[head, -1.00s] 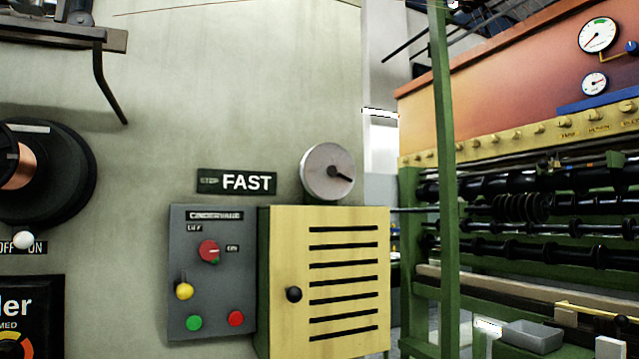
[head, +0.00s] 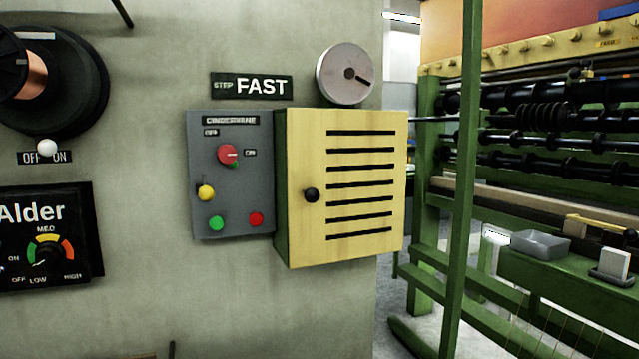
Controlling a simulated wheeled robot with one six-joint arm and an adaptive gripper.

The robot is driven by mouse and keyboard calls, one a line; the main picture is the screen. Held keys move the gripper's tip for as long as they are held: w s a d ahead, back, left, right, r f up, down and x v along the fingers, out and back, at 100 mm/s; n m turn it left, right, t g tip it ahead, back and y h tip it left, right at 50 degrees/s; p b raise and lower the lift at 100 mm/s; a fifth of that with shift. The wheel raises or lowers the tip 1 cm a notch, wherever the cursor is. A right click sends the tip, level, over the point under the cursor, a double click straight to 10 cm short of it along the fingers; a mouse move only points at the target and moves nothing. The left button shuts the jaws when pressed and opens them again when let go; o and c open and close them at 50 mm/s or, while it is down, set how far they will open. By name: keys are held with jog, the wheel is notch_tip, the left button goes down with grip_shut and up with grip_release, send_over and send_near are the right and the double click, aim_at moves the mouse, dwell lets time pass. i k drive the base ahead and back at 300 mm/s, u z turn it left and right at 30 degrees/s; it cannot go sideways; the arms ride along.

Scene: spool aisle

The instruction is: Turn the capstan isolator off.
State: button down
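A grey control panel (head: 198,218) hangs on the pale wall, left of centre in the head view. It bears a red rotary knob (head: 228,154), with an OFF label above left of it and an ON label to its right. The knob's pale mark seems to point right, towards ON. Below are a yellow ball-ended lever (head: 206,192), a green button (head: 216,222) and a red button (head: 256,218). No label reading "capstan isolator" is legible, so I cannot tell for certain which control it is. My gripper is not in view.
A yellow slatted cabinet (head: 366,215) with a black knob juts out right of the panel. Above are a metal disc (head: 344,73) and a STEP FAST sign (head: 251,86). An OFF/ON switch with a white ball (head: 47,147) and an Alder dial panel (head: 45,238) are left. Green machine framing (head: 463,180) stands right.

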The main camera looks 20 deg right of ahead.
aim_at(226, 154)
jog(key=k, duration=0.5)
jog(key=u, duration=1.7)
jog(key=i, duration=1.15)
jog(key=z, duration=2.3)
